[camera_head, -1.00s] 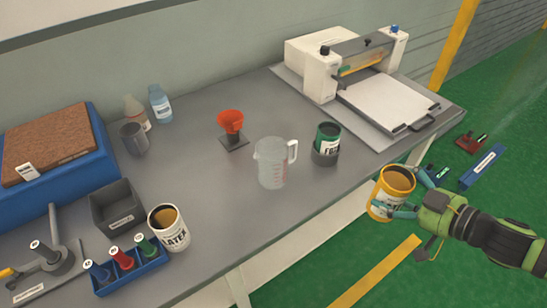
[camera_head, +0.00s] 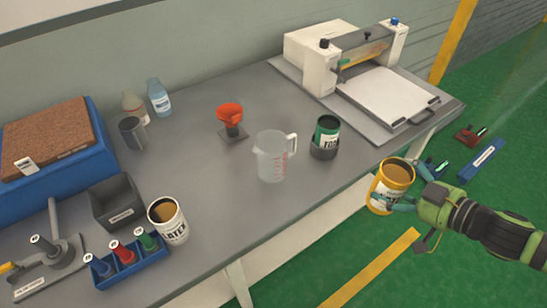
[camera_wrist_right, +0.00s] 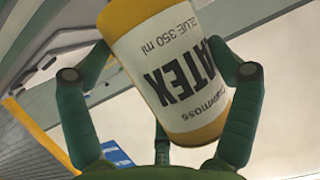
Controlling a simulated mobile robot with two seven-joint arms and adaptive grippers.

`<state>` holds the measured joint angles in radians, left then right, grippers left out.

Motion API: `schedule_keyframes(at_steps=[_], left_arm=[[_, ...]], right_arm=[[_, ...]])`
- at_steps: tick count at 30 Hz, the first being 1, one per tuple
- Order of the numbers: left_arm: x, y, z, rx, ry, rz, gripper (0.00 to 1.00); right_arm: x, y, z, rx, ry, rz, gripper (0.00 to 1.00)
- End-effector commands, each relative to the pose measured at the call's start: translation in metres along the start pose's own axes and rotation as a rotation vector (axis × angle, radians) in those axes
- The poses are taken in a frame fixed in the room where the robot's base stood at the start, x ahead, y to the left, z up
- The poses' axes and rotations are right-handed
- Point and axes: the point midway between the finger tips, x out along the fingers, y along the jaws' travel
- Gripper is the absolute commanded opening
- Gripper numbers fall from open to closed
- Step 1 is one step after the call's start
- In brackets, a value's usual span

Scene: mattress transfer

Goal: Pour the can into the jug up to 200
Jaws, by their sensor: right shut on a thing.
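A clear measuring jug (camera_head: 270,158) with red marks and a handle on its right stands upright on the grey table and looks empty. My right gripper (camera_head: 392,200) is shut on a yellow can (camera_head: 391,186) with a white label, held in the air off the table's front edge, to the right of the jug. The can is nearly upright, slightly tilted, with tan-brown content showing at its open top. In the right wrist view the fingers (camera_wrist_right: 158,75) close around the can (camera_wrist_right: 165,70), whose label reads LATEX and 350 ml. My left gripper is not in view.
A white machine (camera_head: 345,75) occupies the back right.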

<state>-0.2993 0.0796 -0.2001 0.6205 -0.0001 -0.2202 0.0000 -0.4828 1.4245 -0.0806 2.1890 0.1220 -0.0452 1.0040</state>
Motion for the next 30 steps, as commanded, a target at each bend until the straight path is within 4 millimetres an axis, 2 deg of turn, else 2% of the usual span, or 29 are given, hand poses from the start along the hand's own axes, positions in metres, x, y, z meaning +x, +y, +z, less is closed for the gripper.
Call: schedule_keyframes(at_steps=[14, 17, 24, 30], left_arm=[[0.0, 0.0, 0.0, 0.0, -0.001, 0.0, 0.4], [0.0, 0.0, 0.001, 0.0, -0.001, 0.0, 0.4], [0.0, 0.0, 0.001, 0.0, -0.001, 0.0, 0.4], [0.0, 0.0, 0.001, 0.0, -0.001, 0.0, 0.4]], right_arm=[[0.0, 0.002, -0.003, 0.002, 0.004, 0.009, 0.4], [0.001, 0.008, -0.008, 0.015, 0.006, 0.038, 0.4], [0.001, 0.038, -0.021, 0.083, 0.01, 0.184, 0.4], [-0.002, 0.051, -0.022, 0.119, 0.01, 0.265, 0.4]])
